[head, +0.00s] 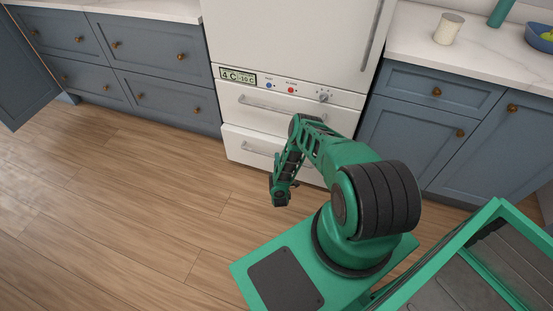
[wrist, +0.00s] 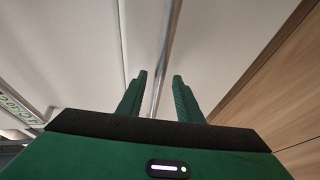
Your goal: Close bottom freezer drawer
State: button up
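The bottom freezer drawer (head: 241,145) is the lowest white front under the fridge. In the head view its front seems to stand slightly forward of the drawer above, but how far is hard to tell. Its bar handle (head: 262,149) is partly hidden by my arm. My gripper (head: 280,198) hangs low in front of the drawer, left of my base. In the wrist view my gripper (wrist: 160,82) is open and empty, its two fingers apart. The metal handle (wrist: 169,35) of the bottom drawer (wrist: 215,45) shows beyond and between the fingers; contact is not visible.
The upper freezer drawer (head: 240,102) looks shut, with a control panel (head: 290,88) above it. Blue cabinets (head: 165,65) flank the fridge. An open cabinet door (head: 20,75) is at far left. The wood floor (head: 130,205) is clear on the left.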

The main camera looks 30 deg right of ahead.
jog(key=shift+x, duration=1.6)
